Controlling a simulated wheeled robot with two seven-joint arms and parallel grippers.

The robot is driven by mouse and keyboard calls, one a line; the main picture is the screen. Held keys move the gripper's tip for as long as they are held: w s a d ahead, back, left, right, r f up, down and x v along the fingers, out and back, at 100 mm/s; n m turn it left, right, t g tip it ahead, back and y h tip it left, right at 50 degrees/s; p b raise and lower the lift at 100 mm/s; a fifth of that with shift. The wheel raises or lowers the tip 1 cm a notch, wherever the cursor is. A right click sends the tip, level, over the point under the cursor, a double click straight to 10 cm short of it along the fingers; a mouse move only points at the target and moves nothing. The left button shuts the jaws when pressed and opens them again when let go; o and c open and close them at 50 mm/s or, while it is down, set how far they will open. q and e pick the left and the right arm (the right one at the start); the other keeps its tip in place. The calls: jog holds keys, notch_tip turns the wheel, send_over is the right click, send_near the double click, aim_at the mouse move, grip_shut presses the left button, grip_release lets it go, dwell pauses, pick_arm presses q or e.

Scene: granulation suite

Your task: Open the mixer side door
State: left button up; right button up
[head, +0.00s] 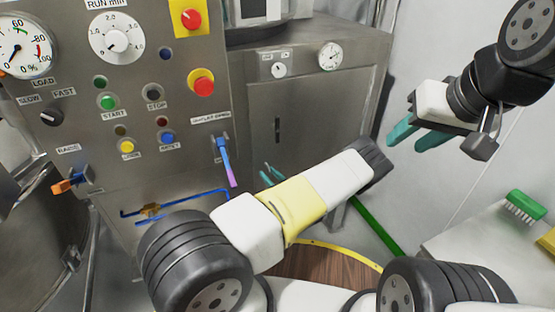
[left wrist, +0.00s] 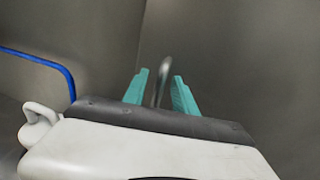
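The mixer is a grey steel cabinet with a door panel (head: 318,110) in the upper middle of the head view. A dark upright handle (head: 277,128) is on that panel. My left gripper (head: 268,172) shows only its teal fingertips above my forearm, just below that handle. In the left wrist view its fingers (left wrist: 160,78) are apart, with a curved metal bar handle (left wrist: 164,75) between them in the picture. Whether they touch it I cannot tell. The panel looks shut. My right gripper (head: 406,146) is open and empty at the right, away from the cabinet.
A control panel (head: 130,75) with gauges and buttons stands left of the door, with a blue lever (head: 224,155) near its edge. A blue pipe (left wrist: 45,59) runs left of my left gripper. A table (head: 490,235) with a green brush (head: 525,206) is at right.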

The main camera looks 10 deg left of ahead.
pick_arm(q)
grip_shut()
dwell(1.4)
